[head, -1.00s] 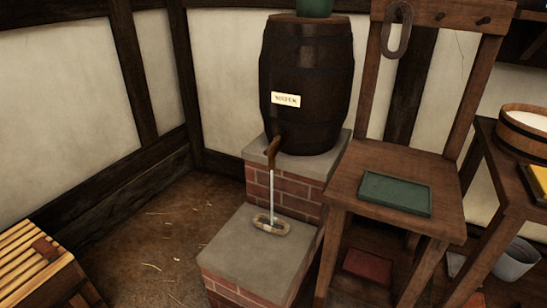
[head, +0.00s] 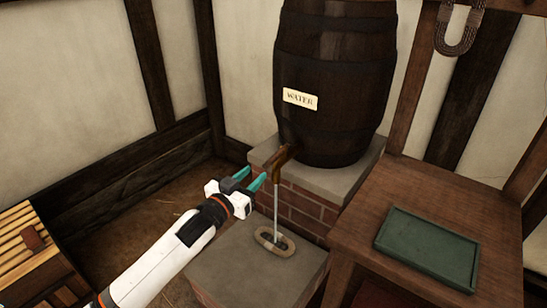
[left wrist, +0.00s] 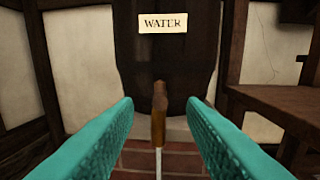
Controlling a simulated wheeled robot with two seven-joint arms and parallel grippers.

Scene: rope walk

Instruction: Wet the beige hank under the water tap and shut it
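The beige hank (head: 275,241), a flattened loop, lies on the low stone-topped step under the tap. A thin stream of water (head: 276,208) runs from the wooden tap (head: 282,158) down onto it. The tap is on the dark barrel (head: 335,75) labelled WATER. My left gripper (head: 252,180) is open and empty, just left of the tap in the head view. In the left wrist view the tap (left wrist: 159,105) shows ahead between the two teal fingers, apart from both. My right gripper is not in view.
A wooden stand (head: 430,195) with a green tray (head: 428,247) is to the right. A dark grey hank (head: 460,28) hangs above it. A slatted wooden box (head: 25,240) is at the lower left. Bare floor lies between box and step.

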